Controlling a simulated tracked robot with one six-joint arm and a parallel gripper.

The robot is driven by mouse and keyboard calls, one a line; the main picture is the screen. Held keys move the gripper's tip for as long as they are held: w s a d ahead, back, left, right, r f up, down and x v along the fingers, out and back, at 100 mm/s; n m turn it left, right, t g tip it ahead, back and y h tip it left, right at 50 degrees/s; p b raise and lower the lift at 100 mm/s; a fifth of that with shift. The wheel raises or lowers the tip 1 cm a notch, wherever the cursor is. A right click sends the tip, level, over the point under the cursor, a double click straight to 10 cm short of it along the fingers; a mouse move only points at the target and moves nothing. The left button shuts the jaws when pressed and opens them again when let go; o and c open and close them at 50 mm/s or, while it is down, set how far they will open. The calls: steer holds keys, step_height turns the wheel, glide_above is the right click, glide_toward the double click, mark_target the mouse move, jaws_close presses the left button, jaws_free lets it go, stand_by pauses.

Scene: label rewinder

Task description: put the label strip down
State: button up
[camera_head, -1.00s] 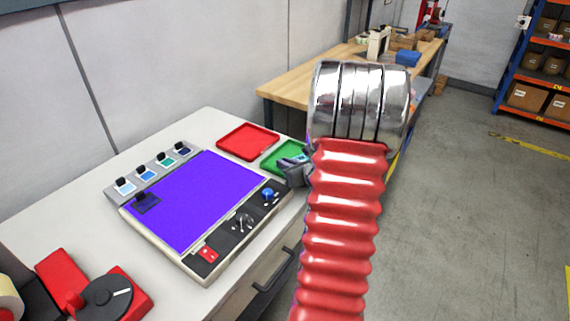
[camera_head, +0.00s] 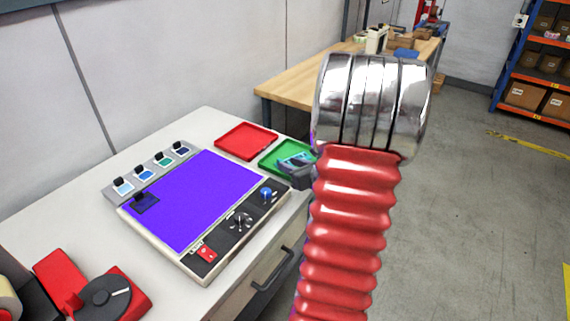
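My gripper (camera_head: 302,172) is at the green tray (camera_head: 272,163), at the left edge of my red ribbed arm sleeve. The arm hides much of it, and I cannot tell whether its fingers are open or shut. A small grey-teal shape (camera_head: 296,160) shows at the fingers, over the tray's right part. I cannot tell whether it is the label strip or part of the gripper. No label strip can be made out for certain.
A red tray (camera_head: 246,141) lies empty behind the green one. A purple-lit panel (camera_head: 205,195) with knobs fills the bench middle. A row of several colour samples (camera_head: 152,171) stands behind it. A red device with a black disc (camera_head: 108,295) stands front left.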

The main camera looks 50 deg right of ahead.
steer(key=v, duration=0.7)
steer(key=shift+s, duration=0.3)
steer(key=shift+w+a+r, duration=0.1)
stand_by(0.3)
